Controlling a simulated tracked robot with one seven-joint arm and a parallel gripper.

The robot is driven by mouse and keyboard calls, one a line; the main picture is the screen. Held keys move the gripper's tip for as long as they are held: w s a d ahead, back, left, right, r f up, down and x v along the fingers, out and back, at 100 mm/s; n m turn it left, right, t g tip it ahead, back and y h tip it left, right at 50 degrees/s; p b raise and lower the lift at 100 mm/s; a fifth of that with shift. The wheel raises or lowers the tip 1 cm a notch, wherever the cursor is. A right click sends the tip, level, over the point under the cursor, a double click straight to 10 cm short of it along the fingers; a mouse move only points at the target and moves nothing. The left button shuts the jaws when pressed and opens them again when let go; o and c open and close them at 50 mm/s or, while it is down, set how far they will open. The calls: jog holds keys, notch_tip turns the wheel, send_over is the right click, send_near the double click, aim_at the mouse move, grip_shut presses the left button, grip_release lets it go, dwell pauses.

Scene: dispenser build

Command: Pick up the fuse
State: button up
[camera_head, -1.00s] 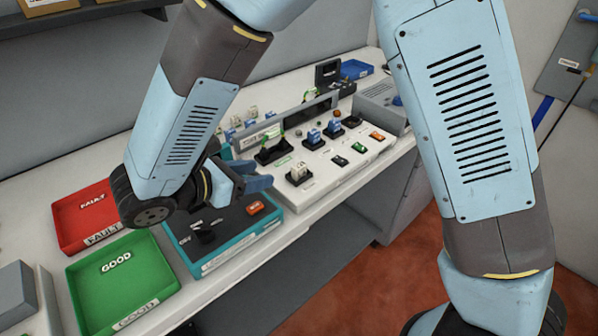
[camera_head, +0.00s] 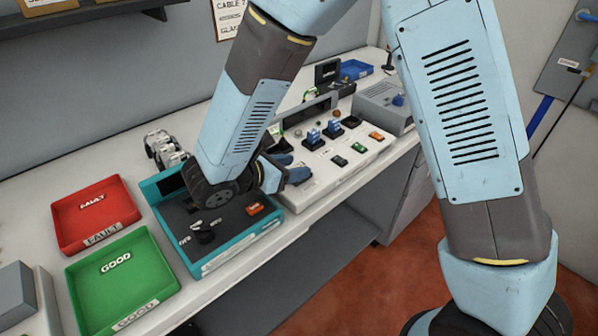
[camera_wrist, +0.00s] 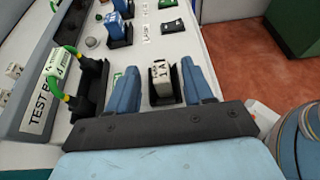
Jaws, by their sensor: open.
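The fuse, a small white block marked "1 A" (camera_wrist: 160,76), stands in a black holder on the white panel in the wrist view. My gripper (camera_wrist: 163,82) is open, with one blue finger on each side of the fuse; I cannot tell whether either touches it. In the head view my gripper (camera_head: 289,168) is over the near left part of the white panel (camera_head: 325,176), and it hides the fuse there.
Blue blocks (camera_head: 313,136) and switches (camera_head: 339,160) sit on the panel. A block with a green wire (camera_wrist: 58,66) stands left of the fuse. A teal-edged tester (camera_head: 222,259), a red FAULT tray (camera_head: 77,245) and a green GOOD tray (camera_head: 155,290) lie to the left.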

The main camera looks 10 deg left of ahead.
jog(key=shift+w+d+f, duration=0.15)
jog(key=shift+w+d, duration=0.05)
jog(key=shift+w, duration=0.05)
jog(key=shift+c, duration=0.5)
grip_shut()
